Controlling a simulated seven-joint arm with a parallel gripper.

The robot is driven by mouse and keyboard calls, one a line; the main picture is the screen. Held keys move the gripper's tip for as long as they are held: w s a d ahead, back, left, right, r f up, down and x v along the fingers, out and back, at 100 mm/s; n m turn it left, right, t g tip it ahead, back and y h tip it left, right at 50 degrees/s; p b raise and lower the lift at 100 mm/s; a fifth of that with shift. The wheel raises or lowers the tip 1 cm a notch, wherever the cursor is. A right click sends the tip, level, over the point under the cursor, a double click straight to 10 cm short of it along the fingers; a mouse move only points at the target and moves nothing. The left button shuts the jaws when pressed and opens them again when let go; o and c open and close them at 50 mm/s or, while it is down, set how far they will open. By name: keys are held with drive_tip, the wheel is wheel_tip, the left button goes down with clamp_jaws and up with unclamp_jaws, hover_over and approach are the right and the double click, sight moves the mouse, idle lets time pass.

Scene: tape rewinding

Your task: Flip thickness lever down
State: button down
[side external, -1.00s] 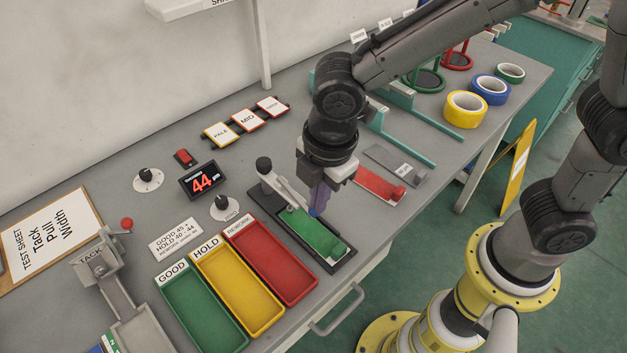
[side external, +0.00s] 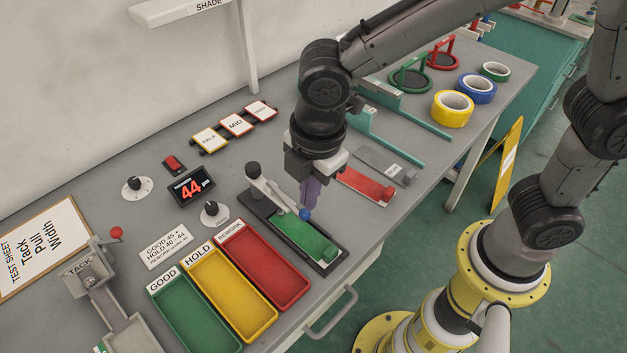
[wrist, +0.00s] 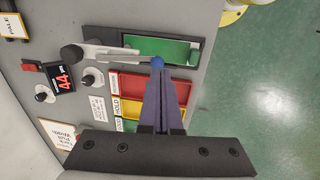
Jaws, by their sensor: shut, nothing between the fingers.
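The thickness lever (side external: 278,190) is a pale arm running from a dark knob (side external: 253,169) to a blue ball at its tip (side external: 305,214). It slants over a dark-framed gauge bed with a green strip (side external: 302,238). In the wrist view the blue ball (wrist: 158,62) overlaps the green strip's edge (wrist: 180,53). My gripper (side external: 308,204) is shut and points down at the ball end. In the wrist view my fingertips (wrist: 160,72) are right beside the ball. I cannot tell whether they touch it, or how high the lever stands above the bed.
Green, yellow and red trays (side external: 262,265) lie left of the gauge. A red strip (side external: 366,185) and a grey plate (side external: 386,165) lie to its right. A display (side external: 191,187) reading 44 and a dial (side external: 210,212) stand behind the trays. Tape rolls (side external: 453,108) sit further right.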

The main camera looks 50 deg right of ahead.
drive_tip(key=s+r, duration=0.4)
drive_tip(key=r, duration=0.9)
drive_tip(key=shift+s+r, duration=0.15)
drive_tip(key=d+r+m+t, duration=0.25)
drive_tip(key=d+m, duration=0.35)
drive_tip(key=d, duration=0.8)
drive_tip(key=s+d+f+m+t, duration=0.1)
drive_tip(key=s+d+f+m, duration=0.6)
drive_tip(key=m, duration=0.5)
drive_tip(key=shift+s+d+t, duration=0.3)
drive_tip(key=shift+s+t, duration=0.05)
drive_tip(key=shift+s, duration=0.25)
